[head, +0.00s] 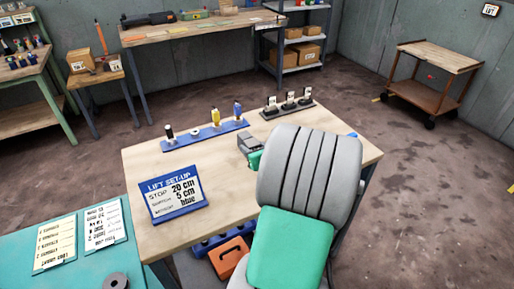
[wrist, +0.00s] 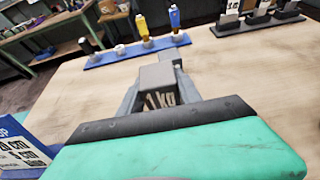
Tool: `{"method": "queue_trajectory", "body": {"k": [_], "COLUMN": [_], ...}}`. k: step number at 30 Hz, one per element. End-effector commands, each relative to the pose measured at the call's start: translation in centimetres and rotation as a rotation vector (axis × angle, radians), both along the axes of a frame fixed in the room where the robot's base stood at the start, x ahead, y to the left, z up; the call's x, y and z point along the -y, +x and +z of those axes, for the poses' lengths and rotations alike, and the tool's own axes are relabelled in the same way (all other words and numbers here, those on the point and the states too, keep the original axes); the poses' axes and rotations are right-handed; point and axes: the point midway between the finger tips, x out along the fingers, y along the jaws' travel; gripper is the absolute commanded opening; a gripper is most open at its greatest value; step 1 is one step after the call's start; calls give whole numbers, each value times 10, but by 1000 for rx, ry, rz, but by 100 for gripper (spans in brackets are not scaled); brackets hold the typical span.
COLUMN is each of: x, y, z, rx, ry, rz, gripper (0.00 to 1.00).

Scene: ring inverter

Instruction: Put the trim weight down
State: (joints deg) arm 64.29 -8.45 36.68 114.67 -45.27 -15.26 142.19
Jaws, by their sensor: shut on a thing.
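The trim weight (wrist: 158,77) is a grey block marked "1 kg" in the wrist view, held between the two grey fingers of my gripper (wrist: 160,88). In the head view my gripper (head: 248,145) is over the wooden worktable (head: 190,225), in front of the racks, partly hidden by my own arm. My gripper is shut on the weight. The weight's underside is hidden, so I cannot tell whether it touches the tabletop.
A blue rack (head: 190,142) with several black, white, yellow and blue pieces stands along the back edge. A dark rack (head: 287,112) with labelled pieces is to its right. A "LIFT SET-UP" sign (head: 172,193) stands at front left. Bare tabletop lies between sign and gripper.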

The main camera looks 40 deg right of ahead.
Motion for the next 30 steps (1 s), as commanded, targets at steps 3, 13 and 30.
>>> {"method": "queue_trajectory", "body": {"k": [3, 13, 30], "x": [4, 7, 6], "y": [8, 14, 12], "z": [-6, -43, -49], "rx": [6, 5, 0], "ry": [-5, -3, 0], "rz": [1, -1, 0], "gripper": [0, 0, 60]}}
